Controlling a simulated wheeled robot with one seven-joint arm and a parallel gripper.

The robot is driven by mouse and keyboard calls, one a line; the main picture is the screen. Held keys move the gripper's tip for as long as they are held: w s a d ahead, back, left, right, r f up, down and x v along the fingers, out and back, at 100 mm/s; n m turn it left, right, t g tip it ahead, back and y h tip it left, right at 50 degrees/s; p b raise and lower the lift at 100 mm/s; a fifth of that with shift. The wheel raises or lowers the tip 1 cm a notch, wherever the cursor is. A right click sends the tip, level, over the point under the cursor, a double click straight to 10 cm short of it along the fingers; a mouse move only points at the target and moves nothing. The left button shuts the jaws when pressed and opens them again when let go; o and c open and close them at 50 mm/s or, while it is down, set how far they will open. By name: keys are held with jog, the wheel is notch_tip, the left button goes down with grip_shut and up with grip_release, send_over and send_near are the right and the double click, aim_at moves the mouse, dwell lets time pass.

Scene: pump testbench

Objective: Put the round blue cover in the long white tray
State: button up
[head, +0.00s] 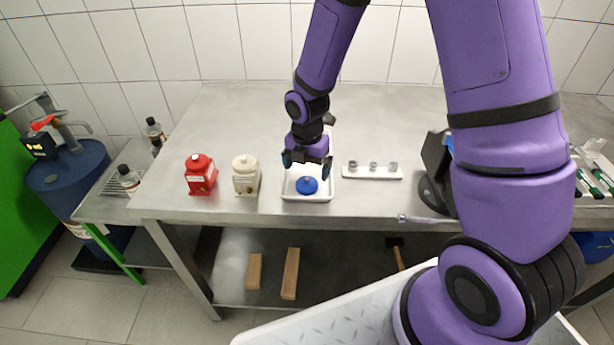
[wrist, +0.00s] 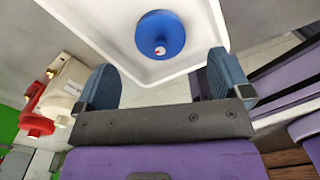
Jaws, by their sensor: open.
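The round blue cover (head: 307,185) lies in the front part of the long white tray (head: 291,194) on the steel table. My gripper (head: 307,167) is above the tray, a little behind the cover in the head view. Its two blue fingers (wrist: 162,85) are apart with nothing between them, and the cover is beyond the fingertips, not touched. Part of the tray's back is hidden behind my gripper.
A red container (head: 201,176) and a cream container (head: 246,177) stand left of the tray. A white strip with small metal parts (head: 372,171) lies to the right. A black stand (head: 436,170) is farther right, partly behind my arm. The table behind the containers is clear.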

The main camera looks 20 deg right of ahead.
notch_tip(320, 180, up, 8)
jog(key=shift+f, duration=0.25)
jog(key=s+d+r+m+t, duration=0.1)
jog(key=s+d+r+m, duration=0.25)
jog(key=r+m, duration=0.35)
jog(key=s+d+r+m+t, duration=0.2)
jog(key=s+r+m, duration=0.25)
jog(key=r, duration=0.55)
jog(key=s+d+r+m+t, duration=0.1)
jog(key=s+d+r+m, duration=0.1)
jog(key=s+r+m, duration=0.2)
jog(key=s+d+r+m+t, duration=0.1)
jog(key=s+r+m, duration=0.4)
jog(key=s+m, duration=0.6)
jog(key=shift+d, duration=0.5)
jog(key=shift+m, duration=0.25)
